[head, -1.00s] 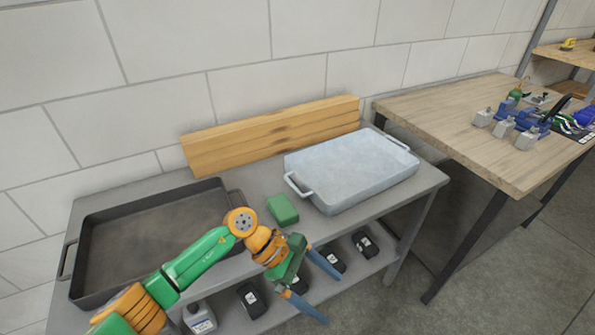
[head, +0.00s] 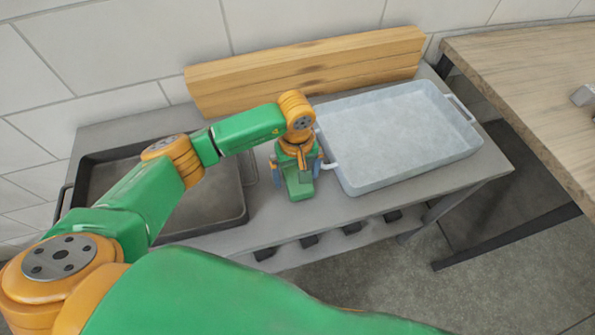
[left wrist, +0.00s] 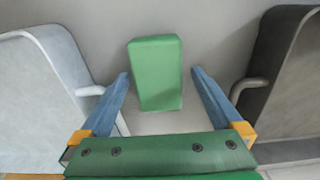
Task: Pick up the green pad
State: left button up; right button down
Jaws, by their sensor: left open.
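The green pad (head: 299,189) is a small block on the grey table top, between the dark tray and the light metal tray. In the head view my left gripper (head: 297,176) points down over it and hides part of it. The left wrist view shows the pad (left wrist: 156,75) between the two blue fingers of my open left gripper (left wrist: 160,76), with a gap on each side. The pad's far end reaches past the fingertips. I cannot tell how high the fingertips are above the table. My right gripper is not in view.
The dark tray (head: 205,223) is left of the pad and the light metal tray (head: 400,135) is right; each has a handle near the gripper. Wooden boards (head: 310,68) lean on the wall behind. A wooden table (head: 540,85) stands at right. Several black items sit on the lower shelf.

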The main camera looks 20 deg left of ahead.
pick_arm(q)
jog(key=shift+f, duration=0.5)
jog(key=shift+w+f, duration=0.2)
jog(key=shift+w, duration=0.1)
jog(key=shift+s, duration=0.1)
jog(key=c, duration=1.3)
jog(key=shift+r, duration=0.1)
